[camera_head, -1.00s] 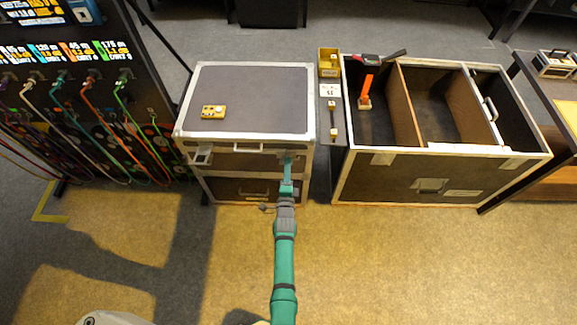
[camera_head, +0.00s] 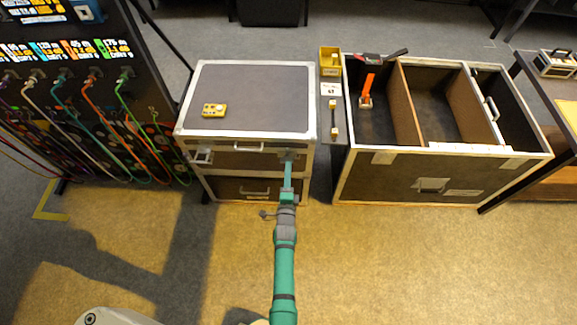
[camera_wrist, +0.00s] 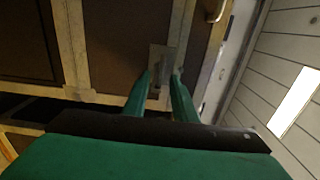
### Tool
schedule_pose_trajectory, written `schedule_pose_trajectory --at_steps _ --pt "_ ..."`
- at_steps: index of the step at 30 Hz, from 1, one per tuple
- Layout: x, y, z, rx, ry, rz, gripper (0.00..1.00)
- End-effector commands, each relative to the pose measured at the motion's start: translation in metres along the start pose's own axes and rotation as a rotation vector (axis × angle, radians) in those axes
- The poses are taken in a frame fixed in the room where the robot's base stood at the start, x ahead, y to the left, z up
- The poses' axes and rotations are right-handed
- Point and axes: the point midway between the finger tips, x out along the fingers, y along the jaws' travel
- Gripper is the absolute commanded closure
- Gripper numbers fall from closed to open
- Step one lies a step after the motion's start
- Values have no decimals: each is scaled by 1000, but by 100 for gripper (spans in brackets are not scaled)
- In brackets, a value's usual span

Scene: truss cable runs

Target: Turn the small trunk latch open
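The small trunk (camera_head: 250,98) is a dark case with pale metal edges, and its lid is down. A latch (camera_head: 287,153) is on the right of its front, partly hidden by my gripper in the head view. A similar latch (camera_head: 202,156) is on the left of the front. My gripper (camera_head: 288,163) reaches up to the right latch. In the wrist view the green fingers (camera_wrist: 161,76) stand apart on either side of the metal latch plate (camera_wrist: 158,58), with a narrow part of the latch between them. I cannot tell whether they touch it.
A yellow control box (camera_head: 214,110) lies on the trunk lid. A large open case (camera_head: 430,176) with dividers stands to the right, past a narrow grey strip with small parts. A rack with coloured cables (camera_head: 75,110) stands at the left. The floor in front is clear.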

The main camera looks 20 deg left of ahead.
Motion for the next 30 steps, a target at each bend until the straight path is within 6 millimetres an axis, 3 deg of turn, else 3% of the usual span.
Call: schedule_pose_trajectory --at_steps 6,13,30 --pt "-41 1 0 0 0 2 75" --pt "-69 1 0 2 0 1 75" --pt "-78 1 1 1 -2 1 75"
